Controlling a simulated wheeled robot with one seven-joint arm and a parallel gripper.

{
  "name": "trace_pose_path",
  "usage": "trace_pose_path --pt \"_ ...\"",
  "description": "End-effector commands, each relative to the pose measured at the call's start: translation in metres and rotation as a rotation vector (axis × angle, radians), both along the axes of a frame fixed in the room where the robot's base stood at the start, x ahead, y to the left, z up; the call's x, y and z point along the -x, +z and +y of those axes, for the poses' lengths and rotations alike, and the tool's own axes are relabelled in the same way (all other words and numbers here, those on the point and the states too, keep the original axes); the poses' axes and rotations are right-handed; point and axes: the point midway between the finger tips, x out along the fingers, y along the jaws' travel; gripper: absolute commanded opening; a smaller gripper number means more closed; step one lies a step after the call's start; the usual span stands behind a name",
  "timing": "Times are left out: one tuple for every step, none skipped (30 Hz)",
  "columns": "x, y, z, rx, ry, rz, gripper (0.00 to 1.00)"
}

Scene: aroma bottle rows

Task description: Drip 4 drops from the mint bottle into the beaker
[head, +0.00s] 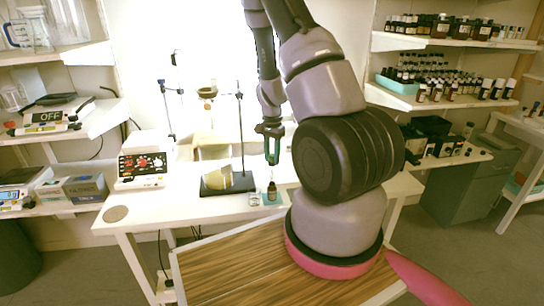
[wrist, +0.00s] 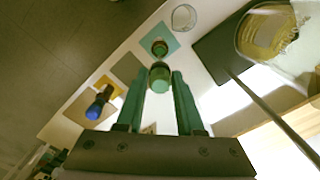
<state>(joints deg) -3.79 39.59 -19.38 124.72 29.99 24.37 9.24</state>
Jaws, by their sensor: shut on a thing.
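My gripper (head: 272,158) points down above the table. In the wrist view its two teal fingers (wrist: 159,84) are shut on a green dropper cap (wrist: 160,76). Below it, a small dark bottle (wrist: 160,47) with a greenish top stands upright on a teal square mat. In the head view this bottle (head: 271,191) stands beneath the fingers, apart from them. I cannot read its label. A small clear glass beaker (wrist: 184,17) stands beside the mat; it shows in the head view (head: 254,199) left of the bottle. The dropper's tip is hidden in the wrist view.
A blue-capped bottle (wrist: 96,108) stands near a yellow mat (wrist: 108,84). A dark stand base (head: 240,183) with a rod and a yellowish glass vessel (head: 217,178) is left of the bottle. A white device (head: 143,163) is farther left. The table's front left is mostly clear.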

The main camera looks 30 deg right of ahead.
Motion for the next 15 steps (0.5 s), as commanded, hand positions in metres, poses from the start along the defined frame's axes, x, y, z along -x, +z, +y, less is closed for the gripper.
trace_pose_path --pt "0.000 0.000 0.000 0.000 0.000 0.000 0.00" --pt "0.000 0.000 0.000 0.000 0.000 0.000 0.00" --pt "0.000 0.000 0.000 0.000 0.000 0.000 0.00" --pt "0.000 0.000 0.000 0.000 0.000 0.000 0.00" --pt "0.000 0.000 0.000 0.000 0.000 0.000 0.00" --pt "0.000 0.000 0.000 0.000 0.000 0.000 0.00" --pt "0.000 -0.001 0.000 0.000 0.000 0.000 0.00" --pt "0.000 -0.001 0.000 0.000 0.000 0.000 0.00" --pt "0.000 -0.002 0.000 0.000 0.000 0.000 0.00" --pt "0.000 -0.004 0.000 0.000 0.000 0.001 0.00" --pt "0.000 -0.005 0.000 0.000 0.000 0.001 0.00" --pt "0.000 -0.006 0.000 0.000 0.001 0.000 0.00" --pt "0.000 -0.007 0.000 0.000 0.001 0.000 0.00" --pt "0.000 -0.009 0.000 0.000 0.001 0.000 0.00" --pt "0.000 -0.010 0.000 0.000 0.001 0.000 0.00"
